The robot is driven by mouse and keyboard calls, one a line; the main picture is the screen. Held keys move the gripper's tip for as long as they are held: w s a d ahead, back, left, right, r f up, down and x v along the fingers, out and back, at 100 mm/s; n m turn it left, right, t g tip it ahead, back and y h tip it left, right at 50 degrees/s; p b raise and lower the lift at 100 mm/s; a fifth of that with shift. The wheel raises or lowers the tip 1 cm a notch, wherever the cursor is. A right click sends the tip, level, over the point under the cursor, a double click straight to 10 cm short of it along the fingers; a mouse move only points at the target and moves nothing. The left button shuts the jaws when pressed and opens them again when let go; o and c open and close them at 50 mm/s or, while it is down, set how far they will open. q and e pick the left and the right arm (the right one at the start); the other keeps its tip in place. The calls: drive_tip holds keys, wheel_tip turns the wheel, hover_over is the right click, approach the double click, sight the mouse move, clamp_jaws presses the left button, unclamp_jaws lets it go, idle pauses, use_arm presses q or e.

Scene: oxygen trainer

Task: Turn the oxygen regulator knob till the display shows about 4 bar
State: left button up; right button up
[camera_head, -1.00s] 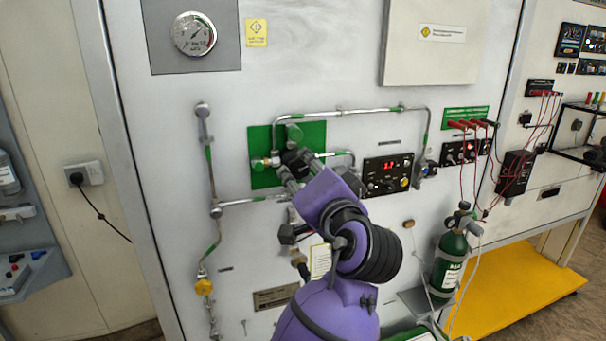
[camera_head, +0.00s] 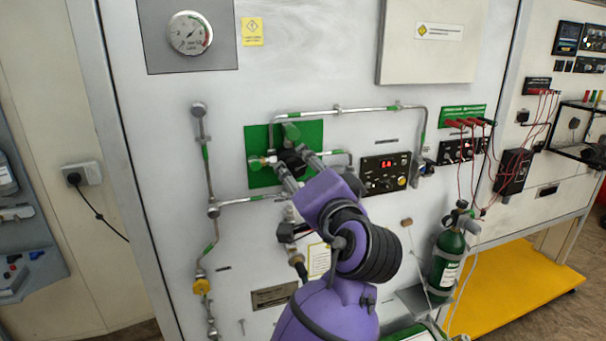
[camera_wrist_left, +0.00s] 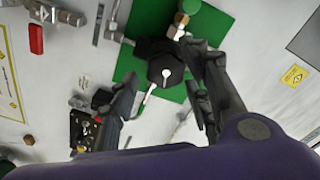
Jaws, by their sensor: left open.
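The black regulator knob (camera_wrist_left: 165,70) sits on the green plate (camera_wrist_left: 125,68), with a white pointer mark on its face. In the head view, the knob (camera_head: 293,158) is partly hidden by my gripper. My left gripper (camera_head: 298,169) is open at the knob. In the left wrist view, the gripper's fingers (camera_wrist_left: 165,90) stand apart, one on each side of the knob; contact cannot be told. The display (camera_head: 387,163) glows red on a black panel to the right; its digits are too small to read surely. My right gripper is not in view.
Metal pipes (camera_head: 340,109) run around the green plate. A round gauge (camera_head: 190,33) is at upper left. A green gas cylinder (camera_head: 447,262) stands at lower right. Red cables (camera_head: 497,165) hang beyond the display panel.

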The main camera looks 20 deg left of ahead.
use_arm(q)
drive_tip(key=shift+s, duration=0.1)
drive_tip(key=shift+s+d, duration=0.1)
drive_tip(key=shift+s, duration=0.15)
drive_tip(key=v, duration=1.1)
drive_tip(key=shift+d, duration=0.25)
